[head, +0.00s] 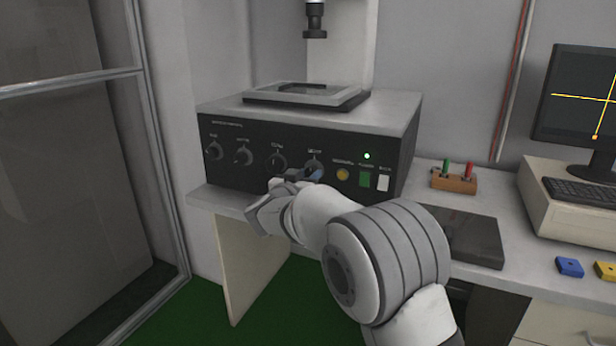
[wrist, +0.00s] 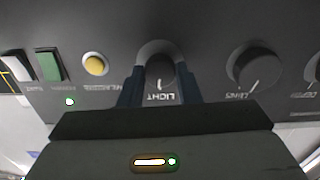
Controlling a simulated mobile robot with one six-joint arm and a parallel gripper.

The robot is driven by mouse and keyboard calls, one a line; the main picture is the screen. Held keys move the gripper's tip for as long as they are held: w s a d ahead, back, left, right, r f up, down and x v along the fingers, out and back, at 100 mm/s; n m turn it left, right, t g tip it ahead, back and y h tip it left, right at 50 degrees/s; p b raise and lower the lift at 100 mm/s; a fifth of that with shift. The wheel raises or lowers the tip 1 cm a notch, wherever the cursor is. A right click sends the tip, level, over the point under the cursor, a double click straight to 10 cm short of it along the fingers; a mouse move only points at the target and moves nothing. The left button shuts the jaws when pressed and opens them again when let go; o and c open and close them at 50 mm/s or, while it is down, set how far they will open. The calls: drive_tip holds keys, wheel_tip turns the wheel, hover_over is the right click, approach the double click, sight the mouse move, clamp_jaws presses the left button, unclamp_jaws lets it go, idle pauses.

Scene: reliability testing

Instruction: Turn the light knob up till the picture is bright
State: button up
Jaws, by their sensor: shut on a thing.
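The light knob (head: 314,164) is the rightmost of the row of round dark knobs on the black front panel (head: 215,175). In the wrist view the panel is upside down, and the knob (wrist: 161,70) sits between two blue fingers above the word LIGHT. My gripper (wrist: 161,88) is shut on the knob, a finger on each side; in the head view my gripper (head: 306,175) partly covers it. A short pale mark on the knob points toward its label. The monitor (head: 588,95) has a dark screen with yellow crossed lines.
Right of the knob are a yellow button (head: 343,174), a green switch (head: 365,179), a white switch (head: 383,183) and a lit green lamp (head: 367,156). A wooden holder (head: 454,183) with coloured sticks stands on the bench. A blue block (head: 569,267) lies at the right.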

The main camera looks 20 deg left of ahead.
drive_tip(key=m, duration=0.4)
drive_tip(key=shift+f, duration=0.1)
drive_tip(key=m+b, duration=0.1)
drive_tip(key=m, duration=0.3)
drive_tip(key=m+b, duration=0.2)
drive_tip(key=m, duration=0.2)
drive_tip(key=shift+f, duration=0.1)
drive_tip(key=m+b, duration=0.2)
drive_tip(key=m, duration=0.2)
drive_tip(key=shift+b, duration=0.35)
drive_tip(key=m+b, duration=0.3)
drive_tip(key=m, duration=0.1)
drive_tip(key=shift+m, duration=0.3)
drive_tip(key=shift+m+b, duration=3.7)
drive_tip(key=shift+m, duration=1.5)
